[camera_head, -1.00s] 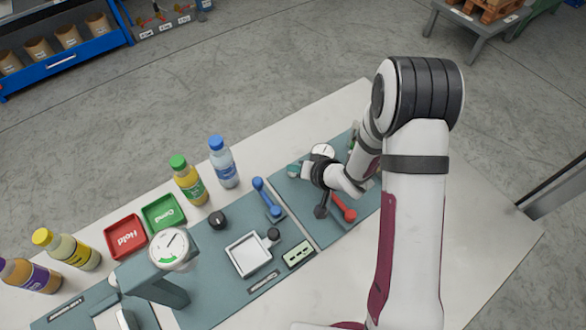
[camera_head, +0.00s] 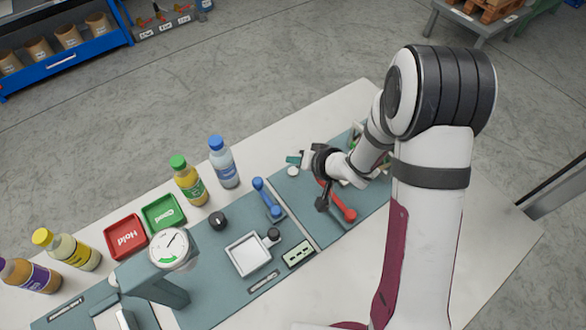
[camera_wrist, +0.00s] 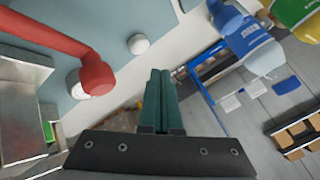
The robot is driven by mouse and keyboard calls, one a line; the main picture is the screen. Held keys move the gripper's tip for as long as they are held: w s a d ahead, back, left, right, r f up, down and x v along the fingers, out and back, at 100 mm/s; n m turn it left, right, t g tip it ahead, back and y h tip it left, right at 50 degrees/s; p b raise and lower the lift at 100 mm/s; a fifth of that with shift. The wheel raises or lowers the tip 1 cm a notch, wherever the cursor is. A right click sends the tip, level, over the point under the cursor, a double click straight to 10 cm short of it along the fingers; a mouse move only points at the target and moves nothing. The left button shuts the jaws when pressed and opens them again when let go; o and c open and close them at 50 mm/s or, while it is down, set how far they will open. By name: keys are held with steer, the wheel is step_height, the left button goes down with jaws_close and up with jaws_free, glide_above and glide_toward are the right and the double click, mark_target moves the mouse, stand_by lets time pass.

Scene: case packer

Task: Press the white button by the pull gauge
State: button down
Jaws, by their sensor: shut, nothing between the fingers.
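A small white round button (camera_head: 293,171) sits near the left corner of the right-hand teal panel in the head view. In the wrist view a white dome (camera_wrist: 138,43) stands on the panel, and a second pale dome (camera_wrist: 75,82) is partly behind the red lever; I cannot tell which is the button. My gripper (camera_head: 294,159) is just beyond the button in the head view. In the wrist view its teal fingers (camera_wrist: 157,100) are shut and empty, apart from both domes. A round dial gauge (camera_head: 172,248) stands on a post at lower left; I see no label naming it.
A red lever (camera_head: 340,204) is close to my wrist, and a blue lever (camera_head: 267,198) is on the middle panel. A blue-capped bottle (camera_head: 223,163) and a green-capped bottle (camera_head: 188,180) stand along the table's far side. Red (camera_head: 126,236) and green (camera_head: 163,212) trays lie left.

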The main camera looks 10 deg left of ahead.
steer(key=shift+r, duration=1.45)
steer(key=s+d+r+m+h, duration=0.2)
steer(key=d+r+h, duration=0.2)
steer(key=d, duration=0.4)
steer(key=s+d+r+m+h, duration=0.1)
steer(key=d+r+m+h, duration=0.1)
steer(key=d+r+h, duration=0.45)
steer(key=s+r+m+g+y, duration=0.1)
steer(key=s+g+y, duration=0.1)
steer(key=s, duration=1)
steer(key=s+a+r+m+g+y, duration=0.1)
steer(key=s+g+y, duration=0.2)
steer(key=s, duration=1)
steer(key=shift+r+m+g, duration=0.4)
steer(key=shift+g, duration=0.1)
